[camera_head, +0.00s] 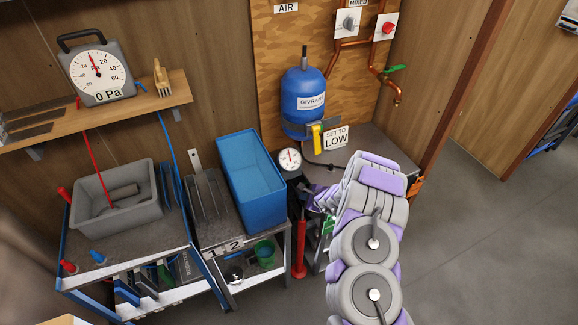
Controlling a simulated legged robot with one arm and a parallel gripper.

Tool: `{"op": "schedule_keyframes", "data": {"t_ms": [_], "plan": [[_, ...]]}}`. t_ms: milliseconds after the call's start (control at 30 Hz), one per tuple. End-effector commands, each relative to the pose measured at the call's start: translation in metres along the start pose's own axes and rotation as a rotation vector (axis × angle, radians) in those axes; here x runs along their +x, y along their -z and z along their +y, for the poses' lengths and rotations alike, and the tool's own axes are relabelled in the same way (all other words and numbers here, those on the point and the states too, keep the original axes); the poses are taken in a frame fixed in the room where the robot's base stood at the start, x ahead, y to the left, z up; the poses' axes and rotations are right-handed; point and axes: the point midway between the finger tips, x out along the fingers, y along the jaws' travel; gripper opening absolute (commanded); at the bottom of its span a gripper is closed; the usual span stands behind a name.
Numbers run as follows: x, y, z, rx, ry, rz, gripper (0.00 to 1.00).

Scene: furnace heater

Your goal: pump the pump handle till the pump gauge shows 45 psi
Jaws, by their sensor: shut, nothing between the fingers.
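The pump gauge (291,159) is a small round white dial beside the blue bin. Its needle and numbers are too small to read. A red upright cylinder (299,250), which looks like the pump body, stands below it in front of the bench. The pump handle cannot be made out clearly; dark parts and my arm crowd the space between gauge and cylinder. My arm comes in from the lower right. My gripper (312,200) is shut and empty, just below and right of the gauge. Whether it touches the pump is hidden.
A blue tank (303,101) hangs on the wooden panel, above a "SET TO LOW" sign (336,138). A blue bin (250,175) and a grey tub (114,196) stand on benches at left. A large gauge reading "0 Pa" (96,72) sits on the shelf. Floor at right is clear.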

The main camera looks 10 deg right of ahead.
Motion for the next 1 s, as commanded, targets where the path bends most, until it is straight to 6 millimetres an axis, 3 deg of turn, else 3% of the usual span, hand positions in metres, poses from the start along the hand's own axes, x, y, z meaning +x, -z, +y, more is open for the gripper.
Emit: {"op": "schedule_keyframes", "data": {"t_ms": [1000], "plan": [[0.0082, 0.0067, 0.0067, 0.002, -0.001, 0.002, 0.00]]}}
